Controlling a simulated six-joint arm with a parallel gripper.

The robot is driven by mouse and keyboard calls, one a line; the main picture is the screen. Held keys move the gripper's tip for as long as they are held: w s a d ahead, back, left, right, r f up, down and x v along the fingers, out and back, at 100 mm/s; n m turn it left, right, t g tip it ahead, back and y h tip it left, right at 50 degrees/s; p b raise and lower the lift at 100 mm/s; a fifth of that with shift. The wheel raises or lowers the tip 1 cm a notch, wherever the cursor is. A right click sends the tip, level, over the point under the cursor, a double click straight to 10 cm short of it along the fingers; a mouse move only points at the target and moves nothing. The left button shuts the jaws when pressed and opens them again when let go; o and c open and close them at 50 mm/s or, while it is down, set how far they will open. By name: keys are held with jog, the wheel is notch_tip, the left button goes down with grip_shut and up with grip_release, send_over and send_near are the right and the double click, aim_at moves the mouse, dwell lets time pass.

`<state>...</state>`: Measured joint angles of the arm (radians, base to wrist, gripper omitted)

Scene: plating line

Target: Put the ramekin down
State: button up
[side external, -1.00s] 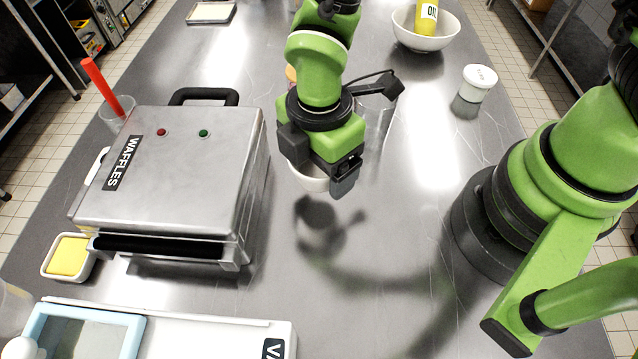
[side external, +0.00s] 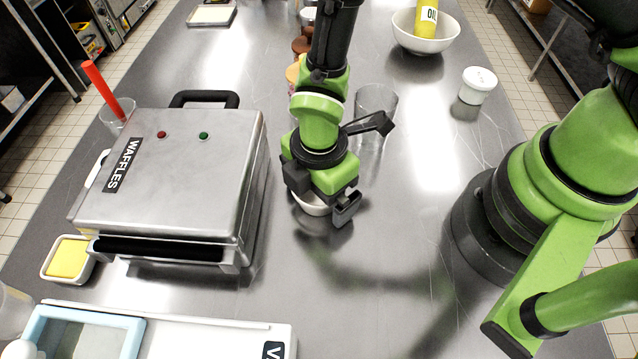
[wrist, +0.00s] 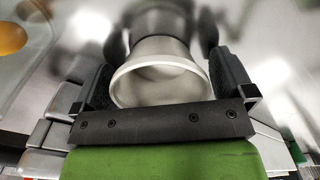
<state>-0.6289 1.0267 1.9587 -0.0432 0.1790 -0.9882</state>
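The ramekin (side external: 312,208) is a small white round dish, partly hidden under my gripper (side external: 324,200) in the side view. It is low at the steel counter, right of the waffle maker; I cannot tell for sure if its base touches. In the wrist view the ramekin (wrist: 160,80) sits between the two dark fingers of my gripper (wrist: 163,85), its rim facing the camera and looking empty. The fingers appear closed against its sides.
The waffle maker (side external: 175,175) stands close on the left. A clear glass (side external: 376,110) stands behind my gripper, with small jars (side external: 301,46) further back. A lidded white tub (side external: 478,86) is at right. The counter (side external: 365,270) in front is clear.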

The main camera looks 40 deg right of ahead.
jog(key=shift+r, duration=0.1)
jog(key=d+r+m+t+y, duration=0.1)
jog(key=d+r+m, duration=0.15)
jog(key=r, duration=0.75)
jog(key=d+r+m, duration=0.2)
jog(key=r+m, duration=0.1)
jog(key=r, duration=0.7)
jog(key=s+d+r+m+t+y, duration=0.1)
jog(key=s+d+r+m+t, duration=0.5)
jog(key=m, duration=1)
jog(key=s+d+r, duration=0.3)
jog(key=r, duration=0.2)
jog(key=shift+d+m, duration=0.35)
jog(key=shift+d, duration=0.05)
